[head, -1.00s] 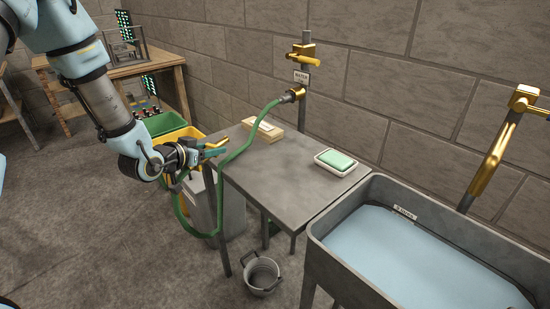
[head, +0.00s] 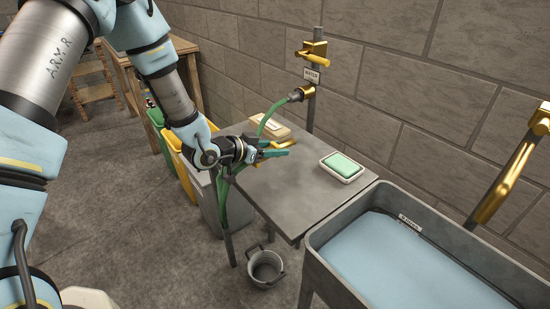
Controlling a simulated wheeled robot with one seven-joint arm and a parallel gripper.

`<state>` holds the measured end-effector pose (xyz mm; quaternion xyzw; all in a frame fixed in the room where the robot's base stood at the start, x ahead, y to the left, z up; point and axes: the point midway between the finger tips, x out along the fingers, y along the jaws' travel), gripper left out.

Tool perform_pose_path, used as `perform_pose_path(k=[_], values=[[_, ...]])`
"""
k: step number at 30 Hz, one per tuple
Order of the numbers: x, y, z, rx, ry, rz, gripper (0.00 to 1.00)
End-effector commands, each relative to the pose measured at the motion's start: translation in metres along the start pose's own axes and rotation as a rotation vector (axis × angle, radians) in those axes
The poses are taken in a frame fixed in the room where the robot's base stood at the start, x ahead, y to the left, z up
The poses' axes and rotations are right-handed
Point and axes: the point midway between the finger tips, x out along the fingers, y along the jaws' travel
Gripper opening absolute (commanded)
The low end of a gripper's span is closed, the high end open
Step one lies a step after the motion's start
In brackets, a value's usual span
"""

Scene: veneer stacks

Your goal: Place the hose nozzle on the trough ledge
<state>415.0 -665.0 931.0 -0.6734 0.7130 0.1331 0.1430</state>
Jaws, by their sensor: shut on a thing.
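My gripper (head: 270,150) is shut on the hose nozzle (head: 283,144), whose brass-coloured part sticks out to the right of the fingers. It is over the left part of the grey table; the exact gap to the tabletop cannot be told. The green hose (head: 266,122) runs from the brass wall tap to the nozzle, and a length hangs down at the table's left edge. The grey trough (head: 319,256), filled with pale blue water, stands at the lower right. Its back ledge carries a small label (head: 410,223). The gripper is left of the trough, apart from it.
On the grey table (head: 300,203) are a green soap bar in a white dish (head: 342,167) and a wooden block (head: 275,130) behind the gripper. A bucket (head: 265,267) stands on the floor. A brass spout (head: 510,167) rises over the trough. The table's front is clear.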

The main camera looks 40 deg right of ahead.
Motion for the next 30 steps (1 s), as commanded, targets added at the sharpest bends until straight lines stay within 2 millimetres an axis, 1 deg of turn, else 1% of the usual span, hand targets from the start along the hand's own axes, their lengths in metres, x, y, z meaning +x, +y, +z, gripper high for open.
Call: perform_pose_path(k=[9, 11, 20, 24, 25, 30], values=[[0.013, 0.001, 0.032, -0.002, -0.001, 0.001, 0.0], [0.015, 0.0, 0.036, -0.002, -0.001, 0.0, 0.0], [0.016, 0.0, 0.039, 0.0, 0.001, -0.001, 0.0], [0.018, 0.0, 0.043, 0.0, 0.001, -0.001, 0.0], [0.017, 0.0, 0.043, -0.001, 0.0, -0.001, 0.49], [0.017, 0.0, 0.042, -0.001, 0.0, 0.0, 0.68]])
